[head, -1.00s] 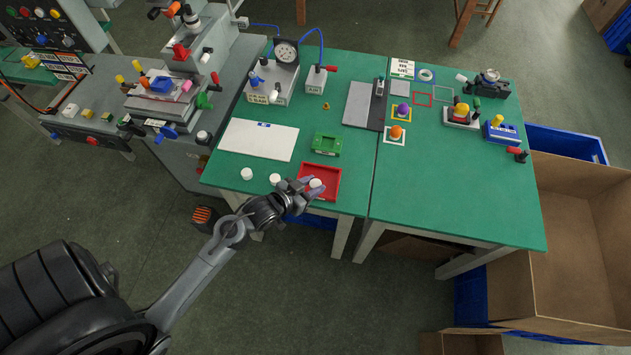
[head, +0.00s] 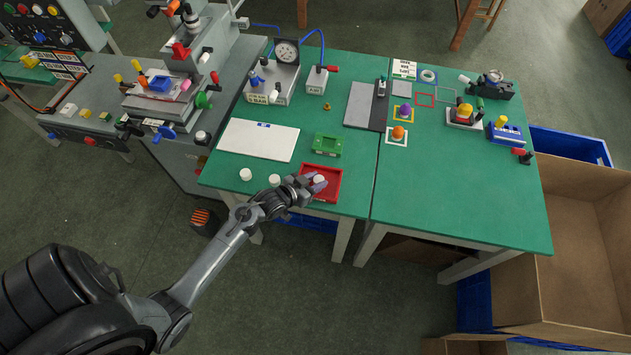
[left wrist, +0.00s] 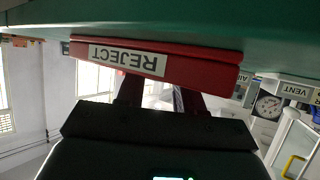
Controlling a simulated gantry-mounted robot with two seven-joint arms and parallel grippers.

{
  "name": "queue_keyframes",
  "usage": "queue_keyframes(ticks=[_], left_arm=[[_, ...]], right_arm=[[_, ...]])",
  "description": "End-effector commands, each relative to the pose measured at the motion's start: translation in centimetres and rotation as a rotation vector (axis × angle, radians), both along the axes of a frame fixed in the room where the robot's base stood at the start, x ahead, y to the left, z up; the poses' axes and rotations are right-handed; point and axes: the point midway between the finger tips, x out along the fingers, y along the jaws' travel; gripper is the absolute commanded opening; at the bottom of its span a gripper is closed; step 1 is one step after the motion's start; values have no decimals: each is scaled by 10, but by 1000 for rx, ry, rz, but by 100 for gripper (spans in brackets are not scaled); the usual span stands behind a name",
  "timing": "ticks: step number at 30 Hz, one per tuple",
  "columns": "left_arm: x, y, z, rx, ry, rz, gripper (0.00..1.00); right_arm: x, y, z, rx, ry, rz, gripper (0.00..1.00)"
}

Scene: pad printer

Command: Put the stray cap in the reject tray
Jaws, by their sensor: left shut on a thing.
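The red reject tray (head: 334,194) lies near the front edge of the green table in the head view. In the left wrist view the tray (left wrist: 200,58) appears upside down, with its REJECT label facing the camera. My left gripper (head: 314,181) is over the tray, shut on a white cap (head: 320,180). In the left wrist view the tray wall hides the fingertips and the cap. I cannot tell whether the cap touches the tray floor. My right gripper is not in view.
Two white caps (head: 246,174) (head: 275,180) stand left of the tray. A green fixture (head: 327,145) is behind it, and a white board (head: 258,141) lies to the left. The green table right of the tray is mostly clear at the front.

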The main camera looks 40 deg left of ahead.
Motion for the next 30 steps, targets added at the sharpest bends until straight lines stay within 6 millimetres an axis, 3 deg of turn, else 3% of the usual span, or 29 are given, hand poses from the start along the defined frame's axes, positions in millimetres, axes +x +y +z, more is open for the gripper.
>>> queue_keyframes(ticks=[9, 10, 15, 26, 30], left_arm=[[0, 0, -2, 0, 0, 0, 8], [0, 0, -2, 0, 0, 0, 38], [0, 0, -2, 0, 0, 0, 62], [0, 0, 2, 0, -1, 1, 62], [-13, 1, 7, 1, 1, 0, 62]], right_arm=[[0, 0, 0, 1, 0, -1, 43], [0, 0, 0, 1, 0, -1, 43], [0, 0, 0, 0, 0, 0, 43], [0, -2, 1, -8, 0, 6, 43], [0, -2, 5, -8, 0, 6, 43]])
